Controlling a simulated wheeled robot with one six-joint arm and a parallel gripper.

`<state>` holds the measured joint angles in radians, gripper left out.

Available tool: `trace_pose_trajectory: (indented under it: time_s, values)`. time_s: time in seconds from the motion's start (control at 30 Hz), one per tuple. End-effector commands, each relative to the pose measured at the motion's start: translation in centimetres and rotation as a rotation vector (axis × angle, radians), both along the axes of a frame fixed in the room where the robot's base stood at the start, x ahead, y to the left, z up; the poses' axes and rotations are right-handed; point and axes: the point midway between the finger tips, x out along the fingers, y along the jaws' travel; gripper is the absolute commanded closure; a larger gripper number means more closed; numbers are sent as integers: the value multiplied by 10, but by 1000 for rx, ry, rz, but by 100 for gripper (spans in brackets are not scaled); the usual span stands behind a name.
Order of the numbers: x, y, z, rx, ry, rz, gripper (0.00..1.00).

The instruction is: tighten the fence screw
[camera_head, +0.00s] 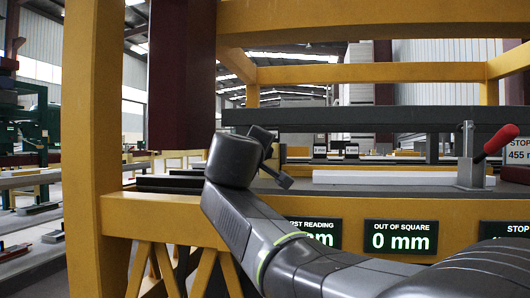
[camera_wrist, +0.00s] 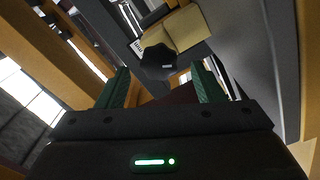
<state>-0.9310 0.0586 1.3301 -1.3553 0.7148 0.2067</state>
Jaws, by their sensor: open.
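A black, lobed knob (camera_wrist: 158,64), which looks like the fence screw, shows in the wrist view beside a tan block (camera_wrist: 188,27). My gripper (camera_wrist: 160,69) has its two green fingers spread wide, with nothing held between them. The knob appears between and beyond the fingertips; I cannot tell how far off it is. In the head view my dark wrist and gripper are near the left end of the bench, in front of the dark fence beam (camera_head: 370,119). I cannot make out the knob there.
A white board (camera_head: 390,177) lies on the bench, with a red-handled toggle clamp (camera_head: 490,143) at its right end. A yellow post (camera_head: 92,150) stands at the left.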

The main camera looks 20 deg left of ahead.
Motion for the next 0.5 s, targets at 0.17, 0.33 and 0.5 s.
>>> trace_pose_trajectory:
  time_s: [0.17,0.33,0.5]
  values:
    - [-42,-9,2,0,1,5,39]
    - [-68,-15,1,1,2,3,39]
    - [-80,-19,0,1,2,1,39]
